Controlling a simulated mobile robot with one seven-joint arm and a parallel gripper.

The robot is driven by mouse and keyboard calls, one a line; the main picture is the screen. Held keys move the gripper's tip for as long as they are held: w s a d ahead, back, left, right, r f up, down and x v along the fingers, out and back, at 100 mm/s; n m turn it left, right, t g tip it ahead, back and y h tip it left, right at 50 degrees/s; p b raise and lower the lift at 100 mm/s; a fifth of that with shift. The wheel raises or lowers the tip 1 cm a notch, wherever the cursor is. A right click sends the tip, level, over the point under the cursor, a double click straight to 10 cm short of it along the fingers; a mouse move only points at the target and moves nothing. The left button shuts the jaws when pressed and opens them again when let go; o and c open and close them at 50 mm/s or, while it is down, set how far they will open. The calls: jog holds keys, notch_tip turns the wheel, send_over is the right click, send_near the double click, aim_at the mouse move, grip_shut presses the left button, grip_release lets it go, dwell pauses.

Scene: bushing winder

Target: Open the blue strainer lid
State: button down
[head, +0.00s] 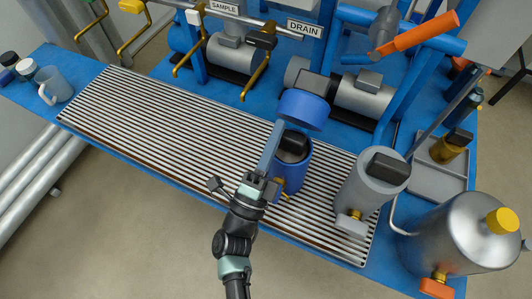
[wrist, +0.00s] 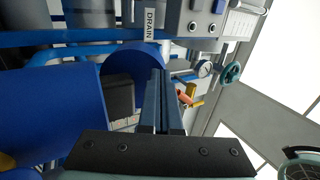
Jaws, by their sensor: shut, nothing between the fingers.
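The blue strainer (head: 291,176) stands upright on the slatted grating, with a dark block showing at its mouth. Its blue lid (head: 303,110) is raised and tilted up at the back, clear of the body's mouth. In the wrist view the strainer body (wrist: 50,120) fills the left side and the lid (wrist: 130,62) is at upper centre. My gripper (head: 278,124) is shut and empty, its long fingers reaching past the left side of the strainer to the lid's lower left edge. In the wrist view the fingertips (wrist: 160,73) overlap the lid's edge; I cannot tell whether they touch.
A grey canister (head: 368,190) with a black top stands right of the strainer, and a steel tank (head: 460,240) with a yellow cap farther right. Pumps and blue pipes (head: 360,95) crowd behind. The grating (head: 160,115) is clear on the left, with a mug (head: 56,86) beyond.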

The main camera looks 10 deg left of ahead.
aim_at(287, 108)
jog(key=shift+w+d+r, duration=0.2)
jog(key=shift+w+r, duration=0.1)
jog(key=shift+w, duration=0.25)
jog(key=shift+r, duration=0.1)
jog(key=p, duration=0.2)
jog(key=r+g+p, duration=0.1)
jog(key=p, duration=0.1)
jog(key=shift+w+d+r, duration=0.15)
jog(key=shift+w, duration=0.2)
jog(key=w+r+g+y+p, duration=0.1)
jog(key=p, duration=0.4)
jog(key=shift+w+d+g, duration=0.1)
jog(key=shift+d+g, duration=0.05)
jog(key=shift+g, duration=0.25)
jog(key=shift+w+d+g+p, duration=0.15)
jog(key=shift+w+g+p, duration=0.3)
jog(key=shift+p, duration=0.65)
jog(key=shift+w+d+f, duration=0.1)
jog(key=shift+w+d, duration=0.05)
jog(key=shift+w, duration=0.2)
jog(key=shift+s, duration=0.1)
